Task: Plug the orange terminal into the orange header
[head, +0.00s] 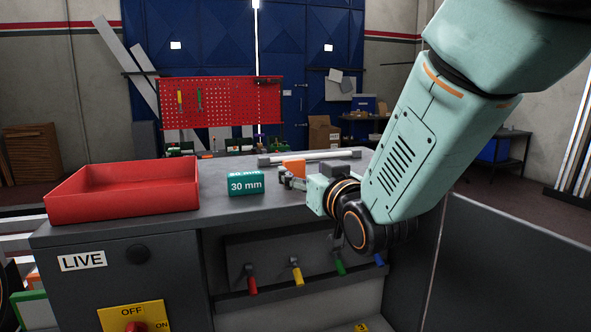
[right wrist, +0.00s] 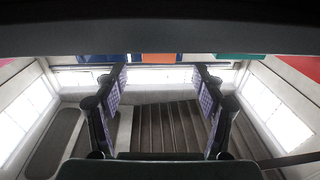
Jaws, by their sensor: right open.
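In the head view an orange block (head: 294,168) sits on the grey table, just beyond the fingers of my right gripper (head: 287,178). I cannot tell whether it is the terminal or the header. The right wrist view shows my right gripper (right wrist: 160,82) open, its two padded fingers wide apart and nothing between them. An orange piece (right wrist: 159,58) shows at the top there, beyond and between the fingertips, partly hidden by the dark gripper body. My left gripper is not in view.
A teal block marked 30 mm (head: 245,183) stands left of the right gripper. A red tray (head: 124,190) is at the table's left. A pale bar (head: 312,157) lies behind the orange block. Coloured levers (head: 296,272) are on the front panel.

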